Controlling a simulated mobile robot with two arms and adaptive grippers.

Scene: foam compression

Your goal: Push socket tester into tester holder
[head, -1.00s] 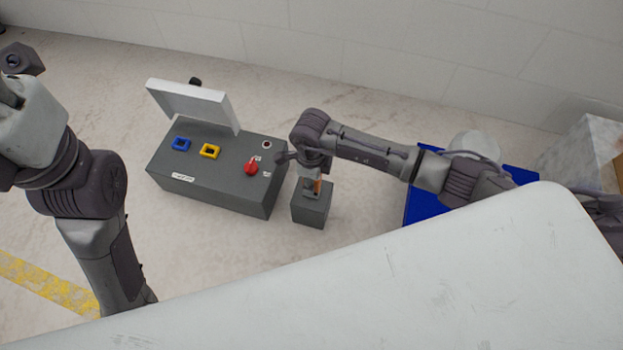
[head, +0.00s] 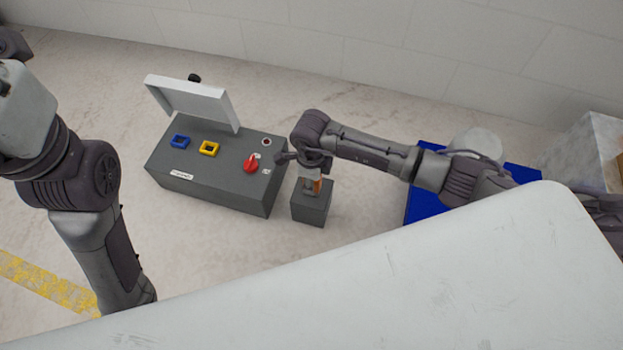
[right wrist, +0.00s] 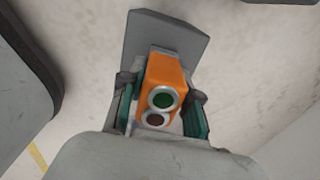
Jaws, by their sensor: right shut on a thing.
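The socket tester (right wrist: 163,75) is an orange block with a green and a dark round face on its near end in the right wrist view. In the head view a small orange part of it (head: 318,187) shows above the tester holder. The tester holder (head: 311,207) is a dark grey block on the floor; its grey top also shows in the right wrist view (right wrist: 180,35). My right gripper (right wrist: 160,108) is shut on the tester, with teal pads on both sides, right over the holder. How deep the tester sits is hidden. My left gripper is out of view.
A grey control box (head: 215,178) with a raised white lid (head: 190,100), blue and yellow sockets and a red knob (head: 251,163) stands just left of the holder. A blue surface (head: 425,190) lies to the right under my right arm. A white wall is behind.

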